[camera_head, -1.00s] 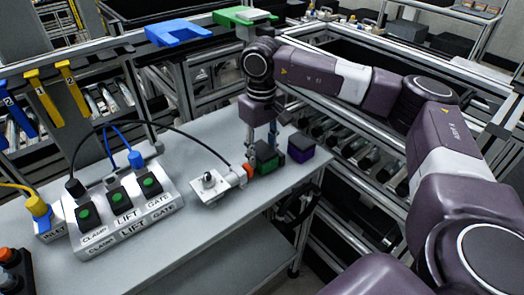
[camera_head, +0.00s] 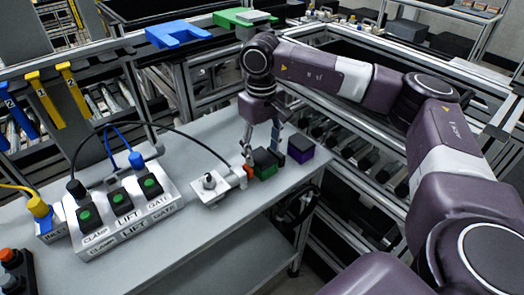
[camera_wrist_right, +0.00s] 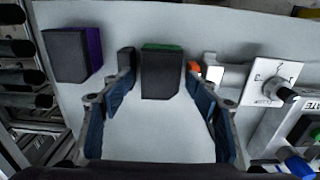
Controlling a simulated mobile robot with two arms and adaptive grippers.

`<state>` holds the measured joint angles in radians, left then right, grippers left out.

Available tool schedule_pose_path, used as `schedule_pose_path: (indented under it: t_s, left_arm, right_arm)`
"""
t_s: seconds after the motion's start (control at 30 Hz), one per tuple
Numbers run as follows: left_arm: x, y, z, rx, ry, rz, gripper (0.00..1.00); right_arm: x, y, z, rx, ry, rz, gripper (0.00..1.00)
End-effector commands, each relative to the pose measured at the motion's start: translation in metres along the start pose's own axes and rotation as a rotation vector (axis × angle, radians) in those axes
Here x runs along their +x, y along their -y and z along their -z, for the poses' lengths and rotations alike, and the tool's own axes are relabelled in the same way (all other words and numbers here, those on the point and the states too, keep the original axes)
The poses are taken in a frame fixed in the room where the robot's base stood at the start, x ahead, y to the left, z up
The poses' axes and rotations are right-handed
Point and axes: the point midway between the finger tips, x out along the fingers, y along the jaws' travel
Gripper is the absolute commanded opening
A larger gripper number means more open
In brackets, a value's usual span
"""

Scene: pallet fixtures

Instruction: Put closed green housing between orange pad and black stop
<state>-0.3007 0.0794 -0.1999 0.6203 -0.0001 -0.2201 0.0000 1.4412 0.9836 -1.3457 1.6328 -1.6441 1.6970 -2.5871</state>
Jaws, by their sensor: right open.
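The green housing (camera_head: 264,169) has a dark top and sits upright on the grey table; the right wrist view shows its dark face with a green edge (camera_wrist_right: 162,74). In that view the orange pad (camera_wrist_right: 193,67) is just right of it and a small black stop (camera_wrist_right: 125,60) just left, so the housing lies between them. Narrow gaps seem to show, but contact is unclear. My right gripper (camera_head: 262,152) is open above the housing, its fingers spread to both sides (camera_wrist_right: 162,88). My left gripper is out of view.
A purple box with a dark top (camera_head: 300,149) stands right of the housing near the table edge. A white knob fixture (camera_head: 211,186) carries the pad. A grey button box (camera_head: 125,212) with cables stands left. The table's front middle is clear.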

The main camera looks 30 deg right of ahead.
Motion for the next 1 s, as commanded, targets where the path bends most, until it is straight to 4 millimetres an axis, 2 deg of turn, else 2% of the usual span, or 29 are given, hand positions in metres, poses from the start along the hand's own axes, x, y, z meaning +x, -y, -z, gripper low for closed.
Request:
schedule_pose_path:
  t_s: [0.3, 0.5, 0.7, 1.0]
  left_arm:
    - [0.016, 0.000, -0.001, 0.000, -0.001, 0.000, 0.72]
    - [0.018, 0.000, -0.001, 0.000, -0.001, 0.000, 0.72]
    - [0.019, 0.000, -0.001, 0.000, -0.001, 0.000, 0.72]
    - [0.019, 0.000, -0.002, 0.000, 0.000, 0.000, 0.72]
  right_arm:
    - [-0.072, 0.001, 0.002, -0.001, -0.008, 0.002, 0.56]
    - [-0.104, 0.000, 0.002, 0.000, -0.006, 0.001, 0.56]
    - [-0.115, 0.001, 0.001, -0.001, -0.003, 0.001, 0.56]
    - [-0.115, 0.000, 0.001, -0.001, -0.003, 0.000, 0.56]
